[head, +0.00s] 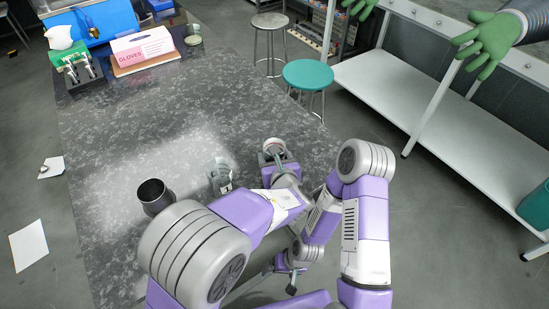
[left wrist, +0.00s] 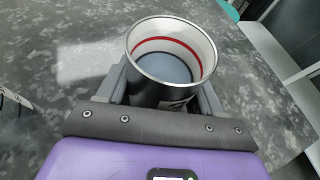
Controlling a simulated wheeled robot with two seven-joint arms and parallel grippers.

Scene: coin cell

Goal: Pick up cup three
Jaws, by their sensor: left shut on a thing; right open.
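A dark cup (left wrist: 150,93) with a metallic rim, a white inside and a red ring inside stands upright between the fingers of my left gripper (left wrist: 163,88), which is shut on it. A pale mark on its outer side is too cut off to read. In the head view the held cup (head: 274,146) shows only its rim and inside, over the right part of the table. I cannot tell whether it touches the table. A second, black cup (head: 155,192) stands upright farther left.
The grey stone-patterned table (head: 130,115) is clear in its middle. A teal stool (head: 308,74) and a white shelf (head: 440,120) are beyond the right edge.

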